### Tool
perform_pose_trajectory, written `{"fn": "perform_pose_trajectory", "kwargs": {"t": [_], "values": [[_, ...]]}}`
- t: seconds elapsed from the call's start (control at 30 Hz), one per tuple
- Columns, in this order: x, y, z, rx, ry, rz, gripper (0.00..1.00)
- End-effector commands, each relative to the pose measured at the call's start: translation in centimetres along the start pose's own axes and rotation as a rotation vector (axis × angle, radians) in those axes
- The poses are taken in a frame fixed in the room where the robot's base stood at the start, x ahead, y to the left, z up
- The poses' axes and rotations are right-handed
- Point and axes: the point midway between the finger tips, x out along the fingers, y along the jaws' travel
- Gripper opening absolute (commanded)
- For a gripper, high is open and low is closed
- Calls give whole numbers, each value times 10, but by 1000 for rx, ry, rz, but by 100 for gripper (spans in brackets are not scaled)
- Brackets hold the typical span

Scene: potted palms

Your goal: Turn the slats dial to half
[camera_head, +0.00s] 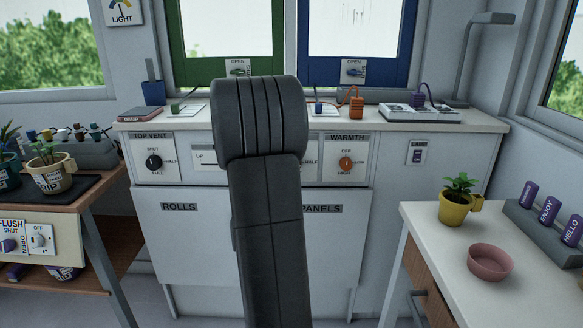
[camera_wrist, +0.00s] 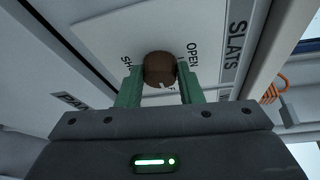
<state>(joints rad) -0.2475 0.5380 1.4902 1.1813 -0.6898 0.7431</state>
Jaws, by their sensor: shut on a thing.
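The slats dial is a round brown knob (camera_wrist: 159,67) on a white plate (camera_wrist: 120,35) in the wrist view. The plate reads SLATS, with OPEN to the knob's right and a partly covered SH word to its left. A small white mark shows on the knob's lower edge. My gripper (camera_wrist: 160,76) is shut on the knob, one green finger on each side. Other plate lettering is hidden behind the fingers. In the head view my dark arm covers the dial; only a strip of a plate (camera_head: 310,161) shows to its right.
The top vent dial (camera_head: 153,162) is left of my arm and the warmth dial (camera_head: 345,163) right of it. An orange plug (camera_head: 356,106) with a cord stands on the counter above. A potted plant (camera_head: 456,207) and pink bowl (camera_head: 489,262) sit on the right table.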

Motion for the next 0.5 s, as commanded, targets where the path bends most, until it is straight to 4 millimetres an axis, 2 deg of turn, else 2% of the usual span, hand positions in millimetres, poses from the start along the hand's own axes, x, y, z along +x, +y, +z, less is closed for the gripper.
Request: {"fn": "perform_pose_trajectory", "kwargs": {"t": [0.03,0.1,0.13,0.37,0.5], "values": [[0,0,-1,0,1,0,39],[0,0,0,-1,1,0,53],[0,0,0,-1,1,0,55],[0,0,0,-1,0,0,55],[-7,0,0,-1,-1,0,55]]}}
